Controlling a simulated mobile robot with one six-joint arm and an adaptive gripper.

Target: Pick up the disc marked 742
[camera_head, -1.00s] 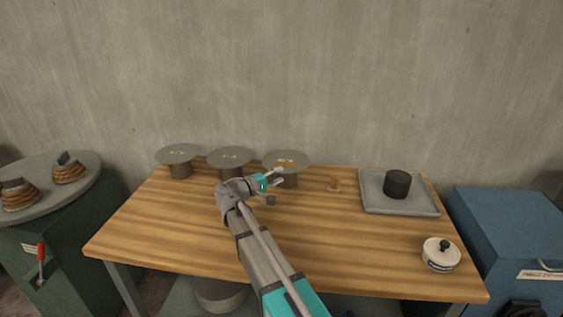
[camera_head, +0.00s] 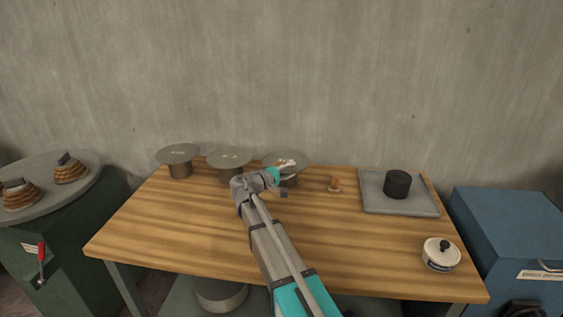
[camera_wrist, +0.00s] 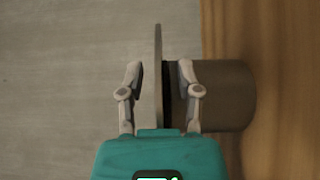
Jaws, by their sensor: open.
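Three grey discs stand on short round pedestals along the table's back edge: left disc (camera_head: 178,153), middle disc (camera_head: 229,158) and right disc (camera_head: 301,157). Each seems to carry small marks, but I cannot read which says 742. My gripper (camera_head: 287,169) is at the right disc's front edge, partly hiding it. In the wrist view, my gripper (camera_wrist: 160,72) is open, one finger on each side of a disc seen edge-on (camera_wrist: 158,45). Its pedestal (camera_wrist: 225,95) lies beside the right finger. I cannot tell whether either finger touches the disc.
A grey tray (camera_head: 425,205) holds a dark cylinder (camera_head: 397,184). The wooden tabletop (camera_head: 180,230) is clear at front left.

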